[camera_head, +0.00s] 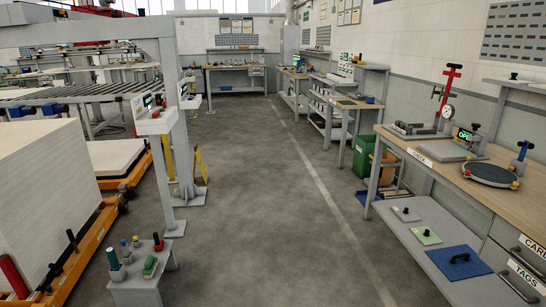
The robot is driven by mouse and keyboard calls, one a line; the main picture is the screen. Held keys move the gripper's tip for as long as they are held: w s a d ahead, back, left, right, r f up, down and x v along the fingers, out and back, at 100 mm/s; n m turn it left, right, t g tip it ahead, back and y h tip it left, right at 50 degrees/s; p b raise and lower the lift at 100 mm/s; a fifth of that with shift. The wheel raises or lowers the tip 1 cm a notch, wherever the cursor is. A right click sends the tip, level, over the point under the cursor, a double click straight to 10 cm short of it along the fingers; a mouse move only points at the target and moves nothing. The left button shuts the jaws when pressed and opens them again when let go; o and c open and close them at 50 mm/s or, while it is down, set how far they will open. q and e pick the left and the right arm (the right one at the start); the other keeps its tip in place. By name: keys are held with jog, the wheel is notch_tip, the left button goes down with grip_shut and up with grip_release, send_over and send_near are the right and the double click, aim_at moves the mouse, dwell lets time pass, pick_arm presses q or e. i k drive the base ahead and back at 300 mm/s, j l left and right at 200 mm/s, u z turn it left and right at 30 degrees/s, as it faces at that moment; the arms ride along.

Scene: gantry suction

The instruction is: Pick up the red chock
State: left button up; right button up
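No red wedge-shaped chock is clearly recognisable in the head view. A red rounded piece (12,276) stands tilted at the lower left edge, beside the orange frame (80,258) under a large white block (45,190). I cannot tell whether it is the red chock, and the picture edge cuts off the area around it. Neither of my grippers is in view.
A low grey stand (135,290) with knobbed pieces and a green block (150,267) is at the bottom left. A grey gantry post (160,185) rises behind it. A workbench (425,170) runs along the right. The middle aisle floor (260,200) is clear.

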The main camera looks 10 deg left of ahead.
aim_at(159, 245)
jog(key=i+j+u, duration=0.35)
jog(key=i, duration=0.6)
jog(key=i+u, duration=0.4)
jog(key=i, duration=0.55)
